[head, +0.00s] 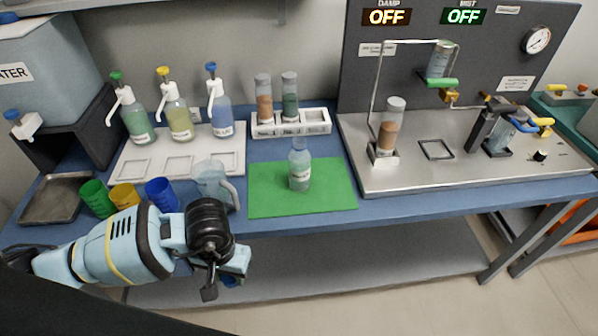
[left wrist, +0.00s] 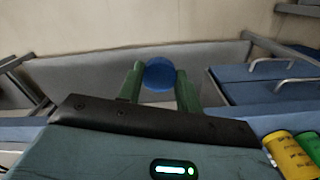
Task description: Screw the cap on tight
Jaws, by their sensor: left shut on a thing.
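A clear bottle (head: 299,171) with pale contents and a white label stands upright on the green mat (head: 268,205); no cap shows on its neck. My left gripper (head: 233,276) is in front of the table's front edge, to the lower left of the bottle and apart from it. In the left wrist view the green fingers of my left gripper (left wrist: 159,82) are shut on a round blue cap (left wrist: 159,73). In the head view only a little blue of the cap shows by the fingers. My right gripper is not in view.
A clear jug (head: 212,184) stands left of the mat, beside blue (head: 162,195), yellow (head: 125,197) and green (head: 97,199) cups. Pump bottles stand on a white tray (head: 232,160) behind. A white rack (head: 318,122) holds two tubes. A metal station (head: 400,181) is at right.

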